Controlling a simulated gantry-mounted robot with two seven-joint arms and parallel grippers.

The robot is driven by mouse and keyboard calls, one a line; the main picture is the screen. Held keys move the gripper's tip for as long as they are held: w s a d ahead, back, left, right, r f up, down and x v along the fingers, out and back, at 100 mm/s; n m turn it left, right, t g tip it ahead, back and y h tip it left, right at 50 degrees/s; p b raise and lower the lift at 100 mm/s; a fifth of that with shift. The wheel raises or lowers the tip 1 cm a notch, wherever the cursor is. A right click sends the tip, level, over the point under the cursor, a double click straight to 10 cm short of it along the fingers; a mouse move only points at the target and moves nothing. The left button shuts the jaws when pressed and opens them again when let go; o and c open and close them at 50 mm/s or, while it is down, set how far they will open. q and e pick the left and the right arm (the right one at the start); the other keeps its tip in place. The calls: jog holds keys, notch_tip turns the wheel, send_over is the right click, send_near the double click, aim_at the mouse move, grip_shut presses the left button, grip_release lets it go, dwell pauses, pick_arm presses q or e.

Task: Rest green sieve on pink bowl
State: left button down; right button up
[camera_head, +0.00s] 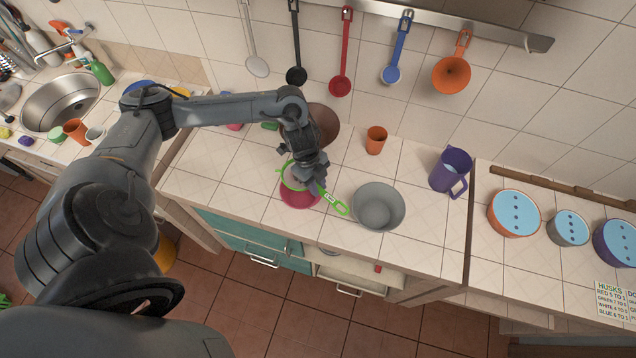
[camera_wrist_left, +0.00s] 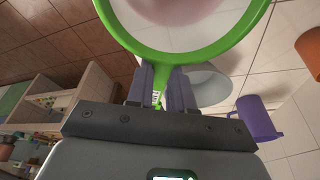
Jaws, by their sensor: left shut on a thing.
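The green sieve (camera_head: 287,181) has a round rim and a handle that points to the lower right. My left gripper (camera_head: 319,182) is shut on the sieve's handle near the rim. The sieve's rim (camera_wrist_left: 193,55) fills the top of the left wrist view, with the handle between my fingers (camera_wrist_left: 163,88). The pink bowl (camera_head: 301,199) stands on the counter under the sieve, which covers its upper part. I cannot tell whether the rim touches the bowl. The bowl's far side is hidden by the sieve and gripper. My right gripper is not in view.
A grey bowl (camera_head: 378,207) stands just right of the sieve's handle. A brown bowl (camera_head: 325,124) is behind my wrist. Utensils hang on the wall. The counter's front edge is close to the pink bowl.

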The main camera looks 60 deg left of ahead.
pick_arm(q)
jog(key=shift+f+b, duration=2.15)
jog(key=shift+f, duration=0.15)
jog(key=shift+f+b, duration=0.9)
jog(key=shift+f, duration=0.9)
jog(key=shift+f, duration=0.2)
jog(key=c, duration=0.9)
grip_release()
jog(key=shift+s+a, duration=0.1)
jog(key=shift+r, duration=0.15)
jog(key=shift+a+r, duration=0.15)
jog(key=shift+r, duration=0.4)
jog(key=b+v, duration=0.1)
jog(key=v, duration=0.8)
jog(key=shift+r, duration=0.25)
